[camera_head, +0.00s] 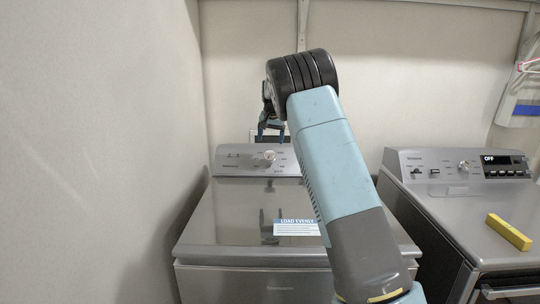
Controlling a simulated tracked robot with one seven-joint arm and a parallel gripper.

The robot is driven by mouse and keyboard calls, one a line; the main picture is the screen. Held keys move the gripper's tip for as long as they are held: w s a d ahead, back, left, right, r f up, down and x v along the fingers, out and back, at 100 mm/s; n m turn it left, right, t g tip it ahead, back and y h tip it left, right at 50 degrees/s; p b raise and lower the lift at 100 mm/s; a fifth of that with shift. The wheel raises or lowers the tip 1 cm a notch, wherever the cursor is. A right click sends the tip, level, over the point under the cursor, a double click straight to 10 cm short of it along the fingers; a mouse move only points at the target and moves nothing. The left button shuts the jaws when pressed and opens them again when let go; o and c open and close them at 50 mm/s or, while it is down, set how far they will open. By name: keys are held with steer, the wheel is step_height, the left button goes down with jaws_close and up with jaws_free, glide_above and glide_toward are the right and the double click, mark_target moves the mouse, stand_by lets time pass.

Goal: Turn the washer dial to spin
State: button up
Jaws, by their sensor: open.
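The topload washer (195,232) stands in front of me with its lid shut. Its control panel (230,168) is at the back, and the round silver dial (269,156) sits on it with printed marks around it. The marks are too small to read. My gripper (270,130) is open and points down, just above the dial in the picture. I cannot tell whether it touches the dial. My arm covers the right part of the panel and lid.
A second machine (445,208) with an "OFF" display (497,159) stands at the right, with a yellow block (509,232) on top. A "LOAD EVENLY" label (296,227) is on the washer lid. Walls close in behind and at the left.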

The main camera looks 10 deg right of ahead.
mark_target(270, 154)
steer(key=x, duration=0.9)
steer(key=shift+w+f, duration=0.15)
steer(key=shift+f, duration=0.2)
steer(key=c, duration=1.1)
